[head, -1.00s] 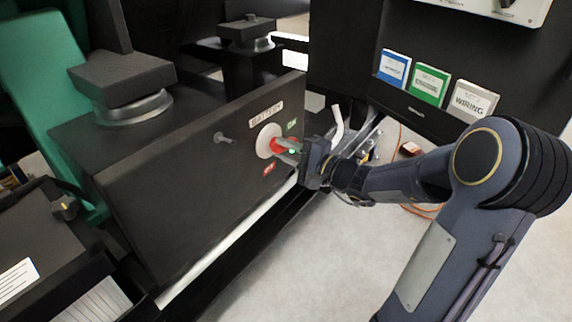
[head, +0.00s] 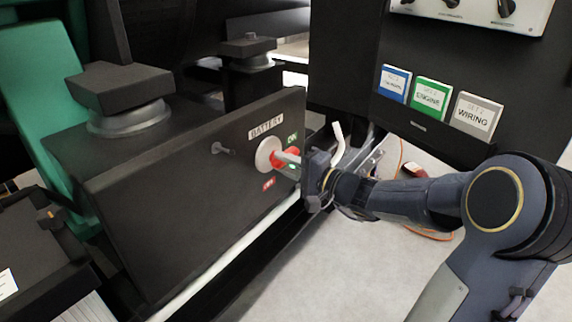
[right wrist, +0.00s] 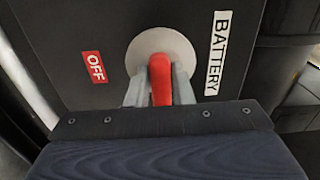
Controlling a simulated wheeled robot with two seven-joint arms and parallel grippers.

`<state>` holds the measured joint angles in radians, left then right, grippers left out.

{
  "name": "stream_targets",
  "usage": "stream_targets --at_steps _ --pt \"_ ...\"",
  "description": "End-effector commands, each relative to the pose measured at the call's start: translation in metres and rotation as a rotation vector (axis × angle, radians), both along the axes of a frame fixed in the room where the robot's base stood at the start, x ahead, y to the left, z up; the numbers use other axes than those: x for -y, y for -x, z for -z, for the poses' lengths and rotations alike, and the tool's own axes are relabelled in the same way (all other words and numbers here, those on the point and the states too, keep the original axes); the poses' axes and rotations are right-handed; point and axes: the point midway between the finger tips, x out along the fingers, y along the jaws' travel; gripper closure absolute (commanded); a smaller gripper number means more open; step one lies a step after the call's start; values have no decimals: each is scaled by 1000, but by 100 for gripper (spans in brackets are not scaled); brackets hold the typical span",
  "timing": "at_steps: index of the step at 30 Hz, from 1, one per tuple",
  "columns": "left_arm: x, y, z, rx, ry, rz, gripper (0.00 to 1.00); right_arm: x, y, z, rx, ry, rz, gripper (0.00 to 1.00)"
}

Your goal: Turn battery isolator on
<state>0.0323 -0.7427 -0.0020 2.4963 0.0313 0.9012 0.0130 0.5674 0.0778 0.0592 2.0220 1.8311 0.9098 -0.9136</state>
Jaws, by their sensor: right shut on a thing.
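The battery isolator has a red handle (right wrist: 160,80) on a round pale plate (head: 268,154) on the dark panel. A BATTERY label (head: 266,127) is above it, a green ON label (head: 292,137) at its upper right and a red OFF label (head: 269,184) below. My right gripper (head: 292,158) is shut on the red handle; in the right wrist view its fingers (right wrist: 160,88) lie on both sides of it. In that view the handle points away from the plate toward my gripper, and the ON label is hidden. My left gripper is not in view.
An orange cable (head: 400,150) lies on the floor. Open floor (head: 350,260) shows in front.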

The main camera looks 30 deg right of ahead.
Motion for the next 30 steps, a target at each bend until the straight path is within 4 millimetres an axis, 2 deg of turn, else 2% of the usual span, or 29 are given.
stream_targets --at_steps 1,6,14,17,24,30 --pt "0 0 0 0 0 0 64 0 0 1 -2 3 0 78" --pt "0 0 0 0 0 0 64 0 0 1 -1 2 0 58" --pt "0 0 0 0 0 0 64 0 1 0 -1 0 0 58" --pt "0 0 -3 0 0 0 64 4 8 -1 -2 1 1 58" --pt "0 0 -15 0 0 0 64 20 45 -2 -3 1 4 58" --pt "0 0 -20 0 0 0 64 29 68 0 -2 1 3 58"
